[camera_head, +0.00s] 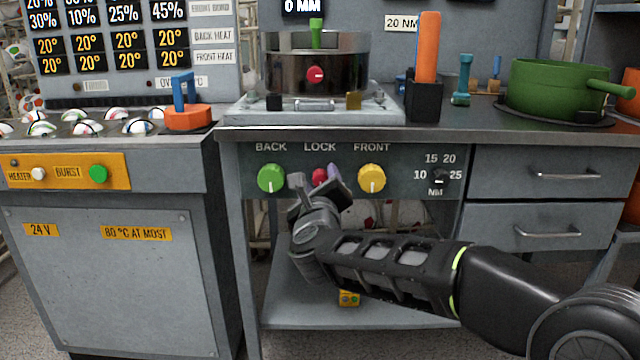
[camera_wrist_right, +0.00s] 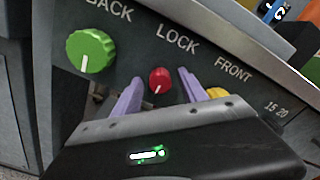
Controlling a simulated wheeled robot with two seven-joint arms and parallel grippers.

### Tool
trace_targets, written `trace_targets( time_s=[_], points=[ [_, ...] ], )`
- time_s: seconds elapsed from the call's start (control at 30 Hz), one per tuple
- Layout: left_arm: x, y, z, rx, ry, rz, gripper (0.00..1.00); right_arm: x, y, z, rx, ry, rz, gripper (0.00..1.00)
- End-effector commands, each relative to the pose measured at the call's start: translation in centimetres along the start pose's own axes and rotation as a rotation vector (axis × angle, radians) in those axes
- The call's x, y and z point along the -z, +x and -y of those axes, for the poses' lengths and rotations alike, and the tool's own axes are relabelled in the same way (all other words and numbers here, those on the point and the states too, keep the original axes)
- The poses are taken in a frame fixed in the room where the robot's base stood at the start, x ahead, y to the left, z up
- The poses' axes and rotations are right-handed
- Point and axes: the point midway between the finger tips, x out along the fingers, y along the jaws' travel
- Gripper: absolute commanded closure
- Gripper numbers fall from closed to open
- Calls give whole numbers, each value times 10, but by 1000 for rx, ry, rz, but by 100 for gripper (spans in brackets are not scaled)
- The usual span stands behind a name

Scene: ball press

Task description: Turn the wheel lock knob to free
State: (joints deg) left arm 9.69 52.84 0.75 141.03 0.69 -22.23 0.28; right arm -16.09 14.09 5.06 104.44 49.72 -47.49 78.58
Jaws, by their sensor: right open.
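The lock knob is the small red knob (camera_head: 319,176) under the LOCK label, on the panel below the bench top. It also shows in the right wrist view (camera_wrist_right: 159,79), with a white pointer line slanting down and slightly left. My right gripper (camera_head: 318,182) is in front of the panel at this knob. In the right wrist view the gripper (camera_wrist_right: 158,90) has its two purple fingers apart, one on each side of the red knob. A gap shows between the knob and each finger. My left gripper is not in view.
The green BACK knob (camera_head: 271,178) and the yellow FRONT knob (camera_head: 372,178) flank the red knob closely. An NM dial (camera_head: 438,178) is further right. The bench top edge (camera_head: 400,131) overhangs the panel. Drawers (camera_head: 540,176) are at the right.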

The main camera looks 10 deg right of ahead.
Motion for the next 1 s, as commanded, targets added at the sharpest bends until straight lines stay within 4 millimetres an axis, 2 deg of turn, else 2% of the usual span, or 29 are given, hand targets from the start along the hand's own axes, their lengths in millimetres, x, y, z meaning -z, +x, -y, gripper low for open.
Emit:
trace_targets(
  time_s=[0.1, 0.7, 1.0],
  points=[
    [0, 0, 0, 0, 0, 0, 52, 0, 0, 0, 0, 0, 0, 50],
    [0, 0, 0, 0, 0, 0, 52, 0, -1, 0, 0, 0, 0, 99],
    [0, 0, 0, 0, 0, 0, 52, 0, -1, 0, -1, -2, 0, 100]
  ],
)
